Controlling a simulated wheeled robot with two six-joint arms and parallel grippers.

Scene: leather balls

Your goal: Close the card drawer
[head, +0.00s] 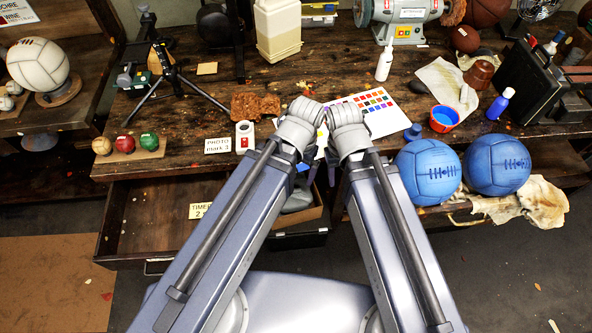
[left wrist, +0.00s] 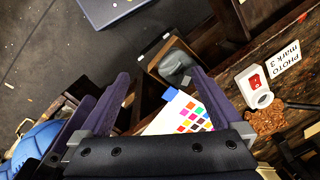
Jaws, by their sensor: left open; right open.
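A wooden drawer (head: 150,217) stands pulled out under the workbench at the left of the head view, with a small label card (head: 201,210) at its right side. A second, smaller open drawer or tray (head: 312,214) holding a grey object shows partly between my arms; it also shows in the left wrist view (left wrist: 152,68). I cannot tell which is the card drawer. My left gripper (left wrist: 160,76) is open and empty above the bench's front edge. My right gripper (head: 332,158) is open, mostly hidden by its arm. Neither visibly touches a drawer.
The workbench (head: 320,70) carries a colour chart (head: 378,115), a photo mark card (head: 218,146), small balls (head: 125,144) and a red cup (head: 444,119). Two blue balls (head: 428,171) sit at the right. The floor before the left drawer is clear.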

